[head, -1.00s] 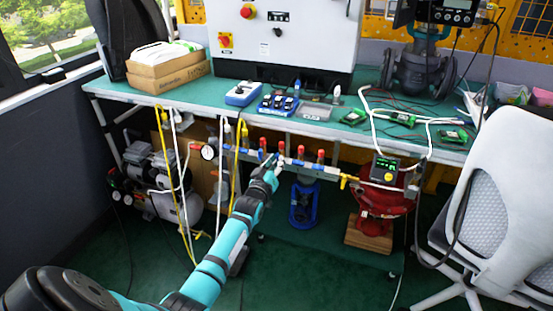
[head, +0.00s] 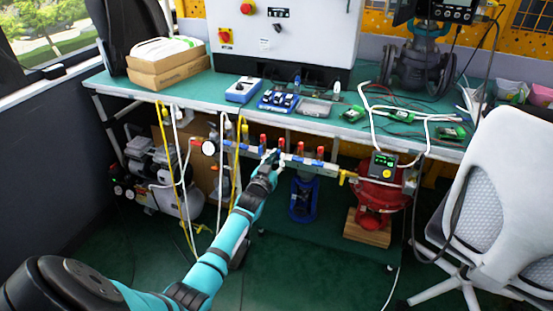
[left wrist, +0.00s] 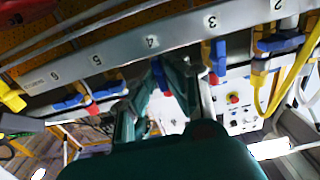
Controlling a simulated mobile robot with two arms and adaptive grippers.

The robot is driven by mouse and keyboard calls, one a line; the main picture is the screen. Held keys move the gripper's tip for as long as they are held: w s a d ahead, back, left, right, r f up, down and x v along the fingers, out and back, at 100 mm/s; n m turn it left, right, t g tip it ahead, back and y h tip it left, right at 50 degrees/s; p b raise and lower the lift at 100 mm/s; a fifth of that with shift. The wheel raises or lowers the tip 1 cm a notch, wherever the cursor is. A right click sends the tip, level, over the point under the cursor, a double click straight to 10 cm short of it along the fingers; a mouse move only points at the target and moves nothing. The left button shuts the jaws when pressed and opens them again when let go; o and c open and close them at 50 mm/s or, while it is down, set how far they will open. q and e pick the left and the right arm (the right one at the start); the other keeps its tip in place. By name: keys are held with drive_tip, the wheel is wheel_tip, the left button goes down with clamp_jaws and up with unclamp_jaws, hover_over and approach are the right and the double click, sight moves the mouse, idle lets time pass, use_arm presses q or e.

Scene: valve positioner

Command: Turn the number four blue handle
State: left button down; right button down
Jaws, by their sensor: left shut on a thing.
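The valve manifold (head: 330,168) runs along the front under the bench, with red-topped valves and blue handles. The blue handle at number four (left wrist: 160,75) sits below the 4 label and between my left gripper's fingers. My left gripper (head: 270,157) is at the manifold, shut on that handle; its fingers also show in the left wrist view (left wrist: 158,98). They partly hide the handle, so its exact angle is hard to tell. My right gripper is out of view.
Neighbouring blue handles near number three (left wrist: 216,62) and number five (left wrist: 90,100) lie close on both sides. Yellow hoses (head: 237,160) hang left of my arm. A red valve body (head: 378,195) stands right, and a white chair (head: 490,190) is at far right.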

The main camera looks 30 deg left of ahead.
use_arm(q)
drive_tip(key=shift+f, duration=0.1)
drive_tip(key=c, duration=1.4)
unclamp_jaws()
drive_tip(key=v, duration=1.2)
drive_tip(key=shift+c, duration=0.3)
clamp_jaws()
idle(0.7)
